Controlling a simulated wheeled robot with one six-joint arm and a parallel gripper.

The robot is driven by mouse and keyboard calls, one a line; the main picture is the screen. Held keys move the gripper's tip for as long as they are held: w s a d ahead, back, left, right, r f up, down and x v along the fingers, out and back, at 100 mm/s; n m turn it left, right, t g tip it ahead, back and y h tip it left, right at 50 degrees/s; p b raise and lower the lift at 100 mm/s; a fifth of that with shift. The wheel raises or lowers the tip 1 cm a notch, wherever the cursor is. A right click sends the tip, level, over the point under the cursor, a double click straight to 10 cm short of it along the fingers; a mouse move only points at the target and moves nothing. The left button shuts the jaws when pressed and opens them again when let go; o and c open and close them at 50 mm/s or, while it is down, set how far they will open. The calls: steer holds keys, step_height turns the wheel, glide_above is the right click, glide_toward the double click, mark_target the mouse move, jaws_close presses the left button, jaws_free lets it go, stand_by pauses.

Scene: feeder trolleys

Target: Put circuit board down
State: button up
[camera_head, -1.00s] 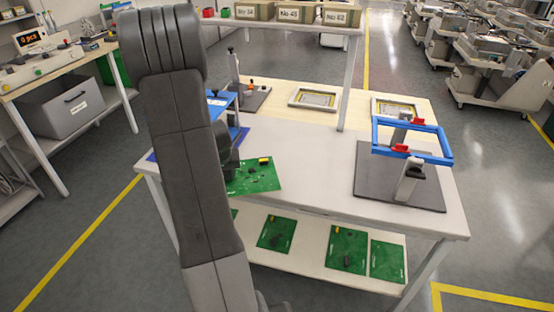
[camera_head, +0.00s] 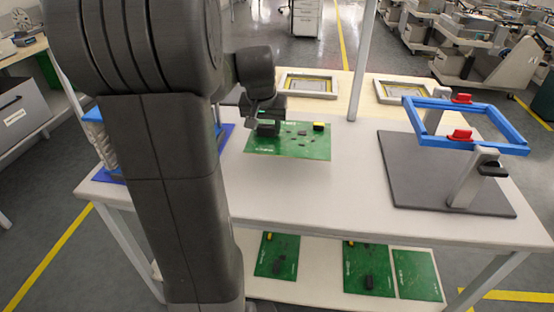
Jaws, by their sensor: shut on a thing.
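A green circuit board (camera_head: 300,146) with dark chips and a yellow part shows at the left-centre of the white table (camera_head: 345,215). My gripper (camera_head: 266,127) is shut on the board at its upper left part. The board looks level and close above the tabletop; I cannot tell whether it touches. A blue frame (camera_head: 470,144) with red clamps stands on a dark grey base plate (camera_head: 400,190) at the right of the table. My arm hides part of the left side of the table.
More green boards (camera_head: 369,268) lie on the lower shelf (camera_head: 310,292). A blue fixture (camera_head: 100,135) stands partly hidden at the left. Two framed panels (camera_head: 310,85) (camera_head: 403,90) lie at the back near an upright post (camera_head: 363,60). The table between board and base plate is clear.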

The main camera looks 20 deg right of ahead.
mark_target(264, 145)
step_height(264, 145, down, 9)
steer(key=shift+r+b, duration=0.15)
steer(key=shift+b, duration=0.65)
steer(key=o, duration=1.2)
steer(key=shift+s+f, duration=0.1)
steer(key=shift+f, duration=0.1)
steer(key=shift+o, duration=0.2)
steer(key=shift+r, duration=0.5)
steer(key=p+v, duration=0.2)
steer(key=v, duration=0.9)
steer(key=shift+s+a+r, duration=0.1)
steer(key=shift+r, duration=0.1)
steer(key=shift+f, duration=0.1)
